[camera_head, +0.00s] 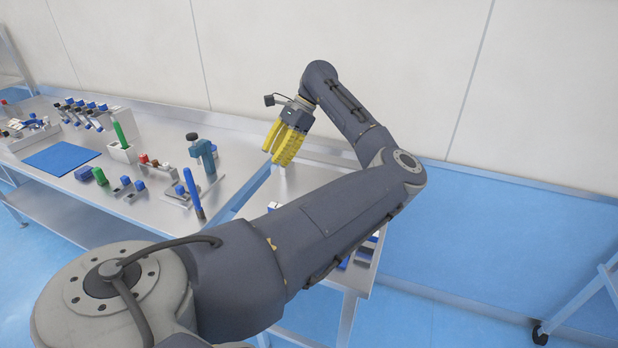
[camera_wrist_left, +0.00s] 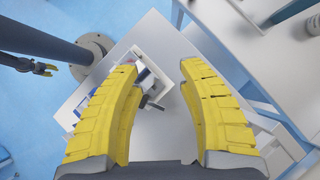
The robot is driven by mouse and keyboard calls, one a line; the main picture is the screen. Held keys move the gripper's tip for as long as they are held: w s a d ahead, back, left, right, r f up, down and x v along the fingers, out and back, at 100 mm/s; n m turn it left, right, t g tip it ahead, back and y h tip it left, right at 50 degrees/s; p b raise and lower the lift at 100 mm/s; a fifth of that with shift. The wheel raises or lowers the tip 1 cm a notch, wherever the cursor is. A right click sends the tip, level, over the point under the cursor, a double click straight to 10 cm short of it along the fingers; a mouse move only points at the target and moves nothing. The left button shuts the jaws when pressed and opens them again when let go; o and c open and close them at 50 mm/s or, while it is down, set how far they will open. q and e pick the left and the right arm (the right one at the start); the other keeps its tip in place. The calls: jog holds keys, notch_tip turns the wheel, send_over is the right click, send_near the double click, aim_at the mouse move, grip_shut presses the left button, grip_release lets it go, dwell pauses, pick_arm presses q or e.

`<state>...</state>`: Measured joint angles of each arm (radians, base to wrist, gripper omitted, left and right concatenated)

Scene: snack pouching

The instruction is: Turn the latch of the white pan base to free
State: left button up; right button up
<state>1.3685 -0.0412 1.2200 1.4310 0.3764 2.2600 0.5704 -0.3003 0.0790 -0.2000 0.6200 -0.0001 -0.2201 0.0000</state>
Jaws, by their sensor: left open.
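My left gripper (camera_head: 283,150) hangs fingers down above the small side table (camera_head: 305,180), with its yellow fingers apart. In the left wrist view the open left gripper (camera_wrist_left: 158,68) has nothing between its fingertips. Beyond the fingers a white piece with a dark part (camera_wrist_left: 152,98) lies on the table, partly covered by the left-hand finger. I cannot tell for sure whether it is the white pan base, nor how its latch is turned. A small dark part with yellow bits (camera_wrist_left: 45,69), seemingly my right gripper, shows far off at the left of that view.
The long metal bench (camera_head: 235,165) stands left of the side table. It carries a teal upright device (camera_head: 203,152), a blue pen-like stick (camera_head: 194,195), a blue mat (camera_head: 61,158) and several small blocks. My arm hides part of the side table.

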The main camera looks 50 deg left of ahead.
pick_arm(q)
jog(key=w+d+m+t, duration=0.1)
jog(key=w+d+t, duration=0.2)
jog(key=w+d, duration=0.6)
jog(key=x, duration=1.7)
jog(key=shift+s+d+f, duration=0.1)
jog(key=shift+s+f, duration=0.15)
jog(key=shift+s, duration=0.05)
jog(key=shift+c, duration=0.6)
